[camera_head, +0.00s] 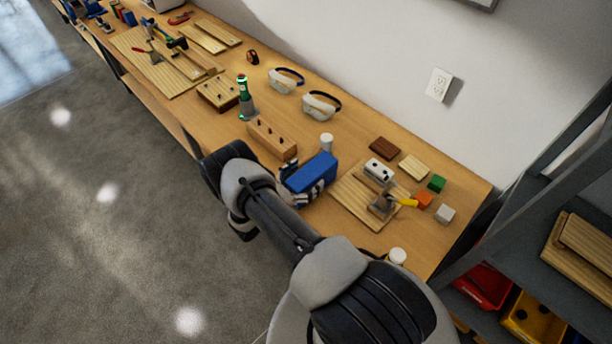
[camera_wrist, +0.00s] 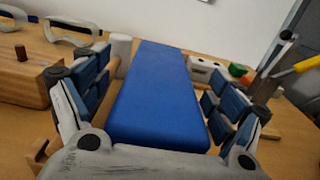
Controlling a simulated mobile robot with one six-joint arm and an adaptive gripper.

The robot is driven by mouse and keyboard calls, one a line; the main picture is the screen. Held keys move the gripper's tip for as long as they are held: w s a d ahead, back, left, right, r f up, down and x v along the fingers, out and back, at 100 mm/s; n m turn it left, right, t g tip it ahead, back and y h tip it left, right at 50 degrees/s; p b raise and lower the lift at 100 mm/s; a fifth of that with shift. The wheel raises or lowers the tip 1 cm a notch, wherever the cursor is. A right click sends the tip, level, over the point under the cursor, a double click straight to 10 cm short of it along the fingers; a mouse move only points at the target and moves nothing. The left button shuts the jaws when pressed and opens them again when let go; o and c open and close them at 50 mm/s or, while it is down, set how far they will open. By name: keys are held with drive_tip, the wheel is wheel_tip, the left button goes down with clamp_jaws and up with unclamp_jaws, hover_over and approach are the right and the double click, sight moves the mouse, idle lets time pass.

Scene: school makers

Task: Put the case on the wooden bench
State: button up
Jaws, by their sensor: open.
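The case looks to be the blue box (camera_head: 312,173) on the wooden bench (camera_head: 352,226), near its front edge. In the wrist view the blue case (camera_wrist: 156,98) fills the middle, lying between the two fingers. My gripper (camera_head: 300,187) is open around the case, with one finger on each side; in the wrist view my gripper (camera_wrist: 155,112) shows a gap beside the right finger. Whether the left finger touches the case I cannot tell. The underside of the case and its contact with the bench are hidden.
A wooden block with pegs (camera_head: 271,139) stands left of the case, and a white cylinder (camera_head: 326,142) behind it. A wooden board (camera_head: 350,205) with a white block (camera_head: 378,171) and a yellow-handled tool (camera_head: 405,202) lies right. Goggles (camera_head: 320,106) lie farther back. Grey shelving (camera_head: 560,160) stands right.

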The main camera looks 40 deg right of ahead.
drive_tip(key=shift+r, duration=0.1)
drive_tip(key=shift+a, duration=0.3)
drive_tip(key=a, duration=0.3)
drive_tip(key=s+a, duration=0.1)
drive_tip(key=a, duration=0.7)
drive_tip(key=shift+s, duration=0.3)
drive_tip(key=s+r+m+g+y, duration=0.2)
drive_tip(key=r+m+y, duration=0.15)
drive_tip(key=r, duration=0.55)
drive_tip(key=s+a+r+m+g+y, duration=0.15)
drive_tip(key=r+m, duration=0.25)
drive_tip(key=r, duration=0.4)
drive_tip(key=s+r+m+g+y, duration=0.2)
drive_tip(key=r+m+g+y, duration=0.15)
drive_tip(key=r, duration=0.55)
drive_tip(key=s+a+r+m+t+y, duration=0.4)
drive_tip(key=s+r, duration=0.2)
drive_tip(key=s, duration=0.2)
drive_tip(key=s+a+r+m+t+y, duration=0.4)
drive_tip(key=s+a+r+t+y, duration=0.1)
drive_tip(key=s+r, duration=0.2)
drive_tip(key=shift+s+a+r+m, duration=0.15)
drive_tip(key=shift+s+r+m, duration=0.15)
drive_tip(key=shift+s, duration=0.1)
